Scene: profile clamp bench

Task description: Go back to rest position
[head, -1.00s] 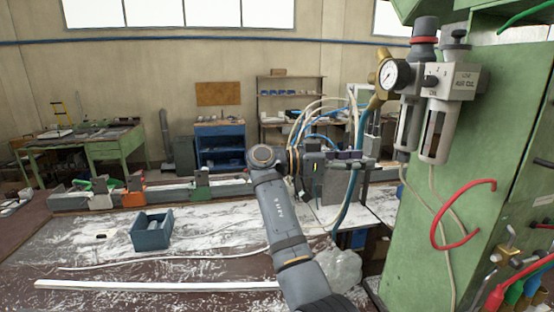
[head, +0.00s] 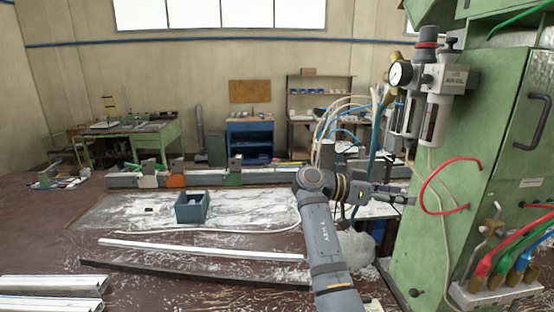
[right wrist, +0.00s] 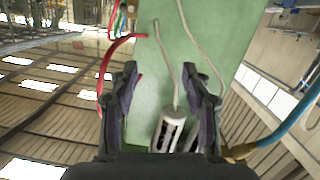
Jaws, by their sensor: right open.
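My right arm rises from the bottom of the head view, and my right gripper (head: 394,193) points right, toward the green cabinet (head: 432,240). In the right wrist view my right gripper (right wrist: 161,78) shows two dark fingers spread apart with nothing between them. Beyond them are the green cabinet face and a clear filter bowl (right wrist: 172,127). My left gripper is in neither view.
The bench (head: 130,215) carries a blue bin (head: 192,207), a white profile (head: 200,250) and a row of clamps (head: 176,173). More profiles (head: 50,285) lie at lower left. Air regulators (head: 430,95) and red hoses (head: 425,192) project from the cabinet at right.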

